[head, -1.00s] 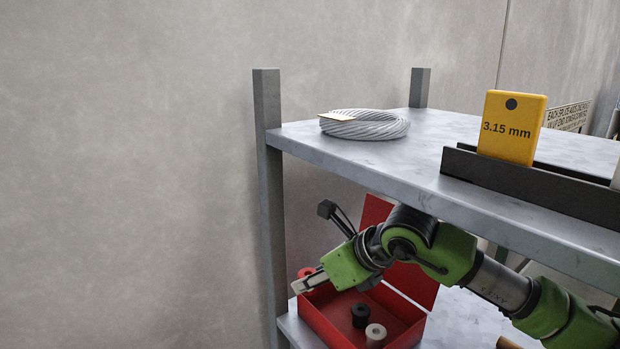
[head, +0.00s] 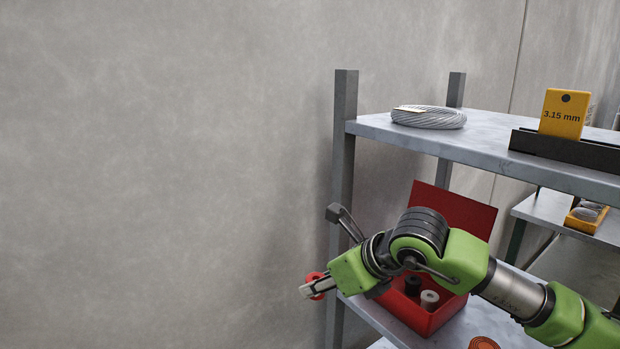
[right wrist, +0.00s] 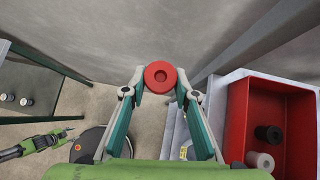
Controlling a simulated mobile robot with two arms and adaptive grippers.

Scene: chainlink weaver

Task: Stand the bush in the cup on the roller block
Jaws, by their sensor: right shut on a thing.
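A red bush (head: 319,284) with a round hollow in its middle is held at the tips of my right gripper (head: 307,291), out to the left of the shelf. In the right wrist view the bush (right wrist: 152,77) sits between the two fingertips (right wrist: 159,84), its round end facing the camera. My left gripper (right wrist: 66,133) shows small at the left of the right wrist view; its jaws are too small to read. The roller block and its cup are not recognisable in either view.
An open red box (head: 443,323) on the lower shelf holds a black bush (head: 413,284) and a grey bush (head: 429,297). A shelf post (head: 344,150) stands behind my right arm. The upper shelf carries a wire coil (head: 430,118) and a yellow 3.15 mm block (head: 563,112).

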